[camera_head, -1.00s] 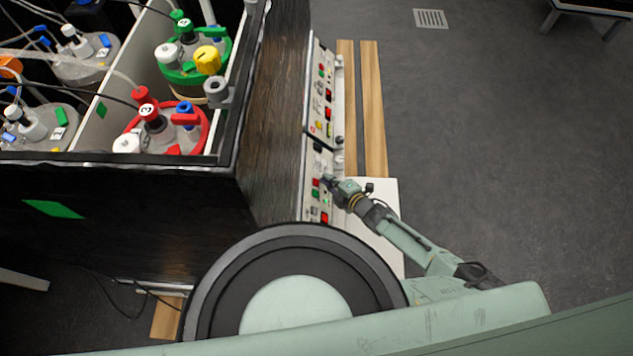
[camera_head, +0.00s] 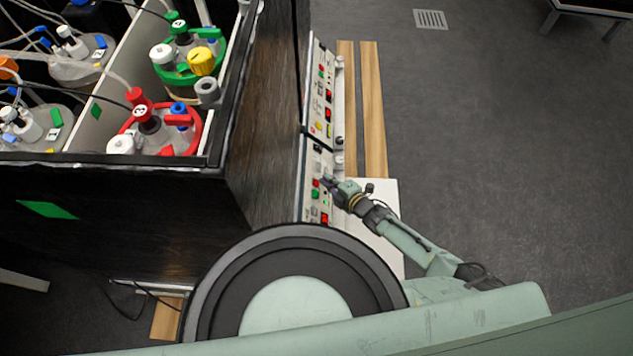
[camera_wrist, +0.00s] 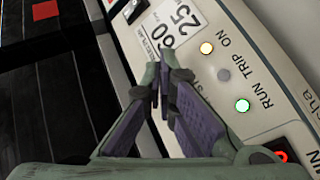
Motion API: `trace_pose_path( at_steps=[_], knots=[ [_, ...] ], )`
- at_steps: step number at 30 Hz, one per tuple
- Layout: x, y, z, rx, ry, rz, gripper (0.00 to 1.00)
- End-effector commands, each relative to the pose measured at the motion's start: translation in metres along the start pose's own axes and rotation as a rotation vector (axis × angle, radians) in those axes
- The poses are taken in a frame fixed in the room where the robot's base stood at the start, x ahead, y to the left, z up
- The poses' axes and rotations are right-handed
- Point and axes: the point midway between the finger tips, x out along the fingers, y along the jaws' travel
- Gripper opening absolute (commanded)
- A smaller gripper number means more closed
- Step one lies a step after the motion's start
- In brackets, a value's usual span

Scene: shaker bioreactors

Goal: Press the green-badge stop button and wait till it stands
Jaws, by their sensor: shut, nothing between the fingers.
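The near control panel (camera_head: 311,180) is on the side of a dark shaker box, whose front bears a green diamond badge (camera_head: 47,209). My gripper (camera_head: 327,184) is at this panel. In the wrist view the closed fingertips (camera_wrist: 160,78) are at the panel face, with nothing visible held. They cover the spot under them, so the stop button and any contact cannot be made out. Beside them, the RUN lamp (camera_wrist: 242,105) glows green, the TRIP lamp (camera_wrist: 223,75) is grey and the ON lamp (camera_wrist: 206,48) glows pale amber.
The shaker box carries several vessels, including a red-collared one (camera_head: 196,132) and a green-collared one (camera_head: 162,72). A second panel (camera_head: 320,95) lies farther along the same side. A red-lit control (camera_wrist: 282,156) shows near my gripper. Open floor (camera_head: 500,150) is at right.

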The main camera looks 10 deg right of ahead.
Motion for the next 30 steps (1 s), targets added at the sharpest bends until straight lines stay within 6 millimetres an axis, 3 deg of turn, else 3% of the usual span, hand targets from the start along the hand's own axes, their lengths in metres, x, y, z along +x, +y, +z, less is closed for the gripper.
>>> trace_pose_path(
  at_steps=[30],
  knots=[
    [0.0071, -0.0051, -0.0051, 0.001, 0.0, 0.0, 0.0]
  ],
)
